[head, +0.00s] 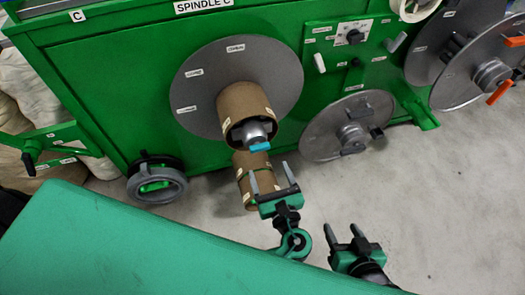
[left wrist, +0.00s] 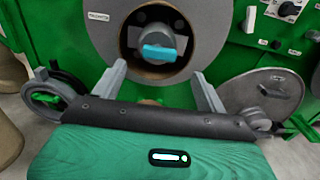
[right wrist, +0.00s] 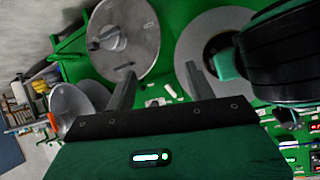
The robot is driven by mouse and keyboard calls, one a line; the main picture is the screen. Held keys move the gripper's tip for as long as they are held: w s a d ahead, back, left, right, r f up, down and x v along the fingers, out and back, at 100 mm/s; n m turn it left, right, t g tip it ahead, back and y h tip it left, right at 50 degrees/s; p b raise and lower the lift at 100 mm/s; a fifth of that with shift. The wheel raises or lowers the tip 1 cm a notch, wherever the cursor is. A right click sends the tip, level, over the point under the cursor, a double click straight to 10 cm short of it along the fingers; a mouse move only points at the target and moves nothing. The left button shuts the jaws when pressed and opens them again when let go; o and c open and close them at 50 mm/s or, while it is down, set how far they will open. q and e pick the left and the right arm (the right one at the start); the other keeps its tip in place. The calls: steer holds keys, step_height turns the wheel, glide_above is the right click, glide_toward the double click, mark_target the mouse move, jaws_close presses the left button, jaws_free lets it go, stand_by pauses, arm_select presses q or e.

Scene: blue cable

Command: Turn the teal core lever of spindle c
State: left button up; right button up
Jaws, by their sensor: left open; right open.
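The teal core lever (head: 259,147) sits on the grey hub end of spindle c, inside the open end of a brown cardboard core (head: 243,103) against a big grey disc (head: 215,65). In the left wrist view the lever (left wrist: 158,53) lies roughly level across the hub, centred beyond my fingers. My left gripper (head: 271,180) is open and empty, below and in front of the lever, apart from it. My right gripper (head: 344,236) is open and empty, lower and further right, over the floor. In the right wrist view the lever cannot be made out.
A second brown core (head: 246,178) stands on the floor behind my left gripper. A grey disc (head: 323,134) with a hub leans to the right. A ringed grey wheel (head: 157,184) lies at left. The floor at right (head: 450,215) is clear.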

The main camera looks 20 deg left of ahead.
mark_target(261, 150)
arm_select(q)
steer(key=x, duration=0.8)
steer(key=shift+w+a+b, duration=0.1)
steer(key=shift+a+b, duration=0.05)
steer(key=shift+b, duration=0.2)
arm_select(e)
steer(key=shift+w+a+r+t+y, duration=0.15)
steer(key=shift+a+t+y, duration=0.25)
steer(key=shift+a+t, duration=0.3)
arm_select(q)
steer(key=c, duration=1)
